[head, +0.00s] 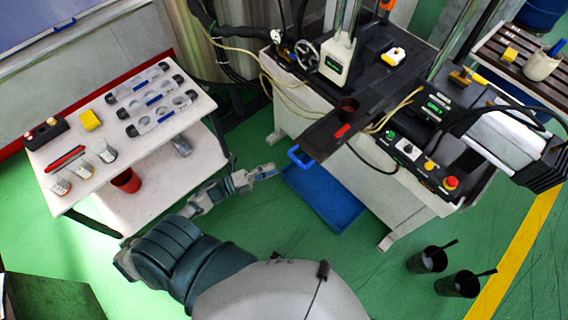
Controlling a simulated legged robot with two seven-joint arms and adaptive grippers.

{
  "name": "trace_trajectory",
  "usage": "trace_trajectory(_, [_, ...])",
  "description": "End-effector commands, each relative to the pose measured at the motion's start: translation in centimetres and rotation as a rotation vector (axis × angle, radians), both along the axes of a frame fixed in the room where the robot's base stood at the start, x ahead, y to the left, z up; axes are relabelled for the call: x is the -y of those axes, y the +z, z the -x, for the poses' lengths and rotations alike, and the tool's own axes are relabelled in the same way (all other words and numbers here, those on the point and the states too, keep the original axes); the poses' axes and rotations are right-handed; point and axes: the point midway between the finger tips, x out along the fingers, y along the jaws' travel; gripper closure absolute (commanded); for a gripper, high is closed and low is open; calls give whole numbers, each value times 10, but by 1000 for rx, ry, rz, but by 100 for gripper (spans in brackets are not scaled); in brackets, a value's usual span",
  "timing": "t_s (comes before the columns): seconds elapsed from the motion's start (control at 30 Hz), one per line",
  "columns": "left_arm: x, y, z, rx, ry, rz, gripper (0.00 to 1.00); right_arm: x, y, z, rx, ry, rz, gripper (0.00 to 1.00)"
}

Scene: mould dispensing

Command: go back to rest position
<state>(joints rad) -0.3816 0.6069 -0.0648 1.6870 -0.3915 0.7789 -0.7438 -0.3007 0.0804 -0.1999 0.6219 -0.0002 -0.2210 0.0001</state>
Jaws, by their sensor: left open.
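My left gripper (263,172) is open and empty. It is held out over the green floor between the white side table and the machine, and touches nothing. My left arm reaches up to it from the lower left. My right gripper does not show in the head view.
The white table (150,150) at left bears several moulds, cups and a yellow block (90,120). The machine (390,200) stands at right with a blue-handled tray (300,157) jutting out. A blue bin (322,196) lies below. Two dark buckets (428,261) stand on the floor.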

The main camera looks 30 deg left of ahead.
Motion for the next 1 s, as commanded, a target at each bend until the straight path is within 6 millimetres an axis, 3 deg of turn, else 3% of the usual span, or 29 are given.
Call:
trace_trajectory(0.2, [-11, -3, 11, -2, 1, -1, 59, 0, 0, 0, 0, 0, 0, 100])
trace_trajectory(0.77, [-12, -6, 10, -9, 7, 3, 59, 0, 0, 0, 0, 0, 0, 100])
trace_trajectory(0.87, [-21, -27, 6, -82, 62, 33, 59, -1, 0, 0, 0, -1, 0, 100])
trace_trajectory(0.97, [-39, -78, 2, -252, 186, 110, 59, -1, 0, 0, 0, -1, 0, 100])
trace_trajectory(1.0, [-48, -107, 3, -345, 253, 153, 59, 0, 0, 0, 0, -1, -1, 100])
